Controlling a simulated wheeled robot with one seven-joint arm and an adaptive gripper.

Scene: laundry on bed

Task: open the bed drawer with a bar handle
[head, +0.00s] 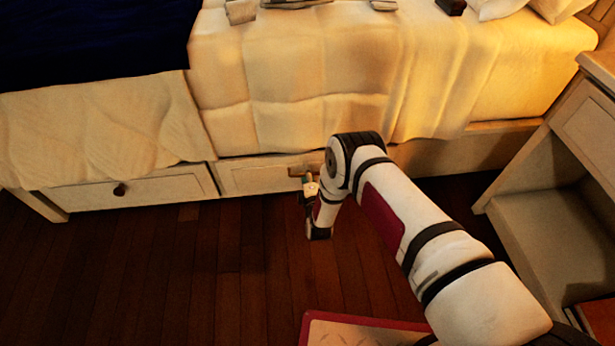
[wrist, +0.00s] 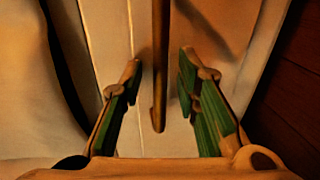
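The bed drawer with a bar handle (head: 255,177) is the pale front under the middle of the bed, and it looks closed. Its bar handle (head: 303,171) shows partly beside my arm in the head view. In the wrist view the bar handle (wrist: 160,70) runs down from the top edge and ends between my fingers. My gripper (wrist: 160,85) is open, with one green-padded finger on each side of the bar and a gap on both sides. In the head view my gripper (head: 309,185) is at the drawer front, partly hidden by my arm.
Another drawer with a round dark knob (head: 119,189) is at the left under the bed. A nightstand (head: 540,180) with an open shelf stands at the right. A red-edged flat object (head: 310,326) is at the bottom. The wooden floor (head: 200,270) before the drawers is clear.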

